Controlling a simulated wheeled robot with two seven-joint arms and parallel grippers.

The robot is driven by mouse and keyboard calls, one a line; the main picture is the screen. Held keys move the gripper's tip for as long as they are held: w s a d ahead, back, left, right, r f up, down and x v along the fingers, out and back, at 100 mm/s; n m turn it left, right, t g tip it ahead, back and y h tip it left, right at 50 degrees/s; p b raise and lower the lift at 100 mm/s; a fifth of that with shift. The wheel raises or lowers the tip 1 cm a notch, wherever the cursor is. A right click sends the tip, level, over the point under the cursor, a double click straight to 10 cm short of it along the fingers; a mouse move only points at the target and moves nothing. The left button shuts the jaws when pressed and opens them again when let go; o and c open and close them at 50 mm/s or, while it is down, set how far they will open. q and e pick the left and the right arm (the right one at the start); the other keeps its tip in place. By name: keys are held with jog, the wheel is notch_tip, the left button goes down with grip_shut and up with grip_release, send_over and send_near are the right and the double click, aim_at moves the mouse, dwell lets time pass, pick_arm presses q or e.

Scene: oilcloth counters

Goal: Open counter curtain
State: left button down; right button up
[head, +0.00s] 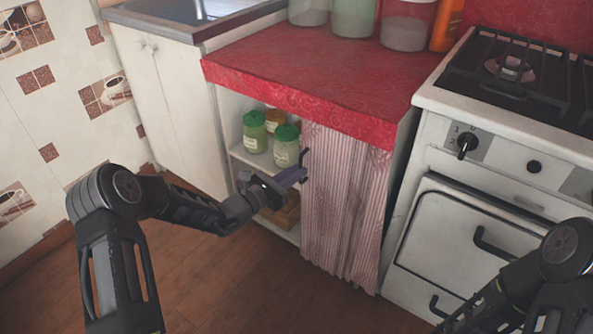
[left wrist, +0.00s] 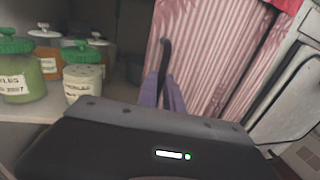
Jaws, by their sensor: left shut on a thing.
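The counter curtain (head: 345,205) is pink-and-white striped cloth hanging under the red oilcloth counter. It is bunched over the right part of the opening, and the left part is uncovered, showing shelves with jars. In the left wrist view the curtain (left wrist: 205,60) hangs right beyond the purple fingers (left wrist: 168,95); the exact grip on the cloth is hard to see. My right arm shows at the lower right, but its gripper is not visible.
Green-lidded jars (head: 255,132) stand on the upper shelf close to my left gripper. The red counter (head: 310,65) overhangs above it, with containers at the back. A white stove (head: 470,220) stands right of the curtain. White cabinet doors (head: 165,100) are at left.

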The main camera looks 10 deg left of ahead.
pick_arm(q)
jog(key=shift+s+d, duration=0.2)
jog(key=shift+d, duration=0.25)
pick_arm(e)
jog(key=shift+s+d, duration=0.2)
jog(key=shift+d, duration=0.2)
pick_arm(q)
jog(key=c, duration=1.5)
grip_release()
